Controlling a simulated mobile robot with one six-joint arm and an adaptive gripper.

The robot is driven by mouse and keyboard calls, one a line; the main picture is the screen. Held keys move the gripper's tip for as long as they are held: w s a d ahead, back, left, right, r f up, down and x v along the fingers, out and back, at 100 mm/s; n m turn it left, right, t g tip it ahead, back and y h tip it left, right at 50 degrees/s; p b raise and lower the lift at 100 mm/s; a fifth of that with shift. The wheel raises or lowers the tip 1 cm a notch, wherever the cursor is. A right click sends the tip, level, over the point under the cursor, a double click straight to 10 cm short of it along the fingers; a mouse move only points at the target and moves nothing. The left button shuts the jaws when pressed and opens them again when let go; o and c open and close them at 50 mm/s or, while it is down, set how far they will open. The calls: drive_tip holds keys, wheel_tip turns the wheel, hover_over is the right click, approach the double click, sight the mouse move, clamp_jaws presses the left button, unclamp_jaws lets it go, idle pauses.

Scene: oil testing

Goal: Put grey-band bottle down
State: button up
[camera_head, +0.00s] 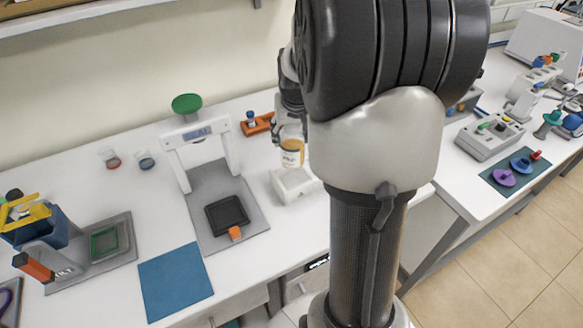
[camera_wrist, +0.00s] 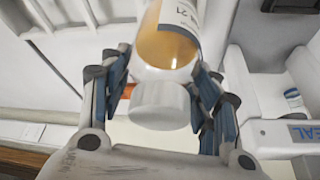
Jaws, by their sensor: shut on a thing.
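In the head view the bottle looks upright, at the back edge of a white open-topped block (camera_head: 297,187). I cannot tell whether its base touches the block or is above it. My arm hides the area to the right.
A white frame device (camera_head: 198,145) on a grey plate with a black tray (camera_head: 227,215) stands left of the block. An orange rack (camera_head: 257,125) is behind. A blue mat (camera_head: 175,282) lies clear at the front. Two small cups (camera_head: 110,158) stand at the back left.

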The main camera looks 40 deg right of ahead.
sight(292, 161)
wheel_tip(292, 161, down, 10)
drive_tip(key=b, duration=0.3)
drive_tip(key=shift+f, duration=0.2)
drive_tip(key=shift+f, duration=0.1)
drive_tip(key=o, duration=1.5)
drive_tip(key=shift+f, duration=0.1)
